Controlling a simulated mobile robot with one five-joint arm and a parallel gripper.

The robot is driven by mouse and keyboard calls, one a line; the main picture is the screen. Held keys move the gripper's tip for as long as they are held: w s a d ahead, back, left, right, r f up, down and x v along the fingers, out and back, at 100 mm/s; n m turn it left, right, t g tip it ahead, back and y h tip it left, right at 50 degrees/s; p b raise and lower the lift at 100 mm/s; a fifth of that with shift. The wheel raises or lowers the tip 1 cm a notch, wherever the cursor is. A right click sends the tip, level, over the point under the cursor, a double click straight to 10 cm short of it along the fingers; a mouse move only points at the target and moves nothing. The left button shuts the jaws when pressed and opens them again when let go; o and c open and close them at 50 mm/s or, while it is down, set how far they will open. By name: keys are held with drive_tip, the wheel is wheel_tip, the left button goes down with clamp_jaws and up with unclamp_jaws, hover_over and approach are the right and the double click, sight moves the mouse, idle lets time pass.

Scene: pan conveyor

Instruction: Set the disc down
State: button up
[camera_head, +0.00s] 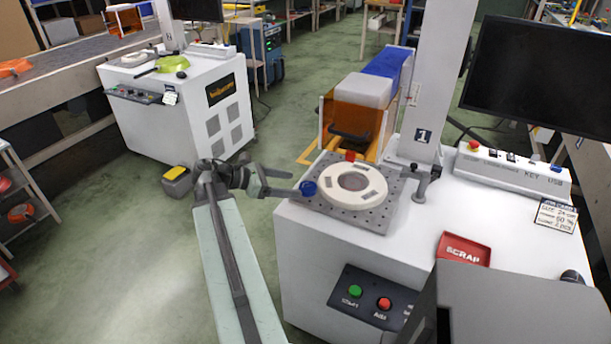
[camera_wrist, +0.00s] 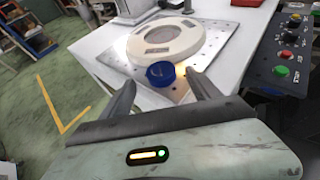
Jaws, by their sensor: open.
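The cream disc (camera_head: 335,192) lies flat on the grey perforated plate (camera_head: 372,221) on the white workstation. It has a darker round centre and several dark rectangular patches. In the wrist view the disc (camera_wrist: 190,51) lies just beyond a blue round piece (camera_wrist: 160,74) on the plate (camera_wrist: 231,40). My gripper (camera_head: 290,187) is at the plate's left edge, by the blue piece. In the wrist view its two fingers (camera_wrist: 160,92) are spread, on either side of the near side of the blue piece. Nothing is held between them. Whether a finger touches the blue piece I cannot tell.
A white column (camera_head: 430,90) marked 1 stands behind the plate. A red scrap tray (camera_head: 463,249) lies to the right. A green and a red button (camera_head: 384,304) are on the front panel. An orange-sided stand (camera_head: 352,122) is behind. Green floor is open at left.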

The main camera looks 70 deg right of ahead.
drive_tip(key=p+v, duration=0.2)
drive_tip(key=v, duration=0.5)
